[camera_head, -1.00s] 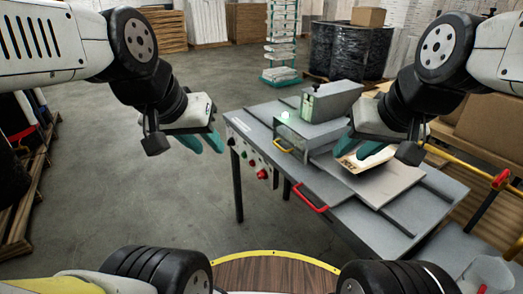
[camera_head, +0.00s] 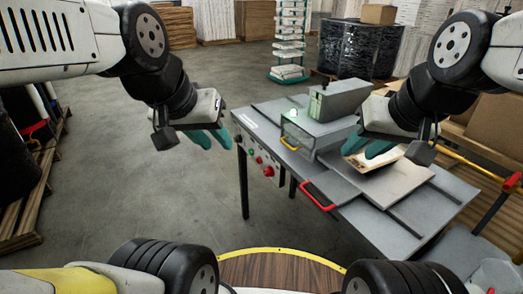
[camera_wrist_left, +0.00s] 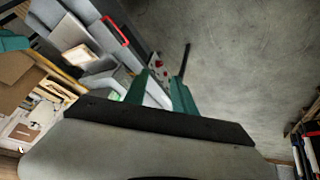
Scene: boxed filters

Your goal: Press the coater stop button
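The coater is a grey machine table (camera_head: 345,212) with a control panel (camera_head: 243,144) on its left-facing side. The panel carries a large red button (camera_head: 268,171), a smaller red one (camera_head: 259,159) and a green one (camera_head: 250,152); labels are too small to read. My left gripper (camera_head: 211,139) is open and empty, in the air left of the panel, not touching it. In the left wrist view its teal fingers (camera_wrist_left: 161,90) stand apart, with the panel (camera_wrist_left: 157,68) partly visible between them.
The machine has a red handle (camera_head: 318,196) and a yellow handle (camera_head: 289,144). A box-shaped unit (camera_head: 340,100) with a green light beside it stands on top. Pallets (camera_head: 22,205) stand at left, a yellow rail (camera_head: 455,160) at right. The floor left of the machine is clear.

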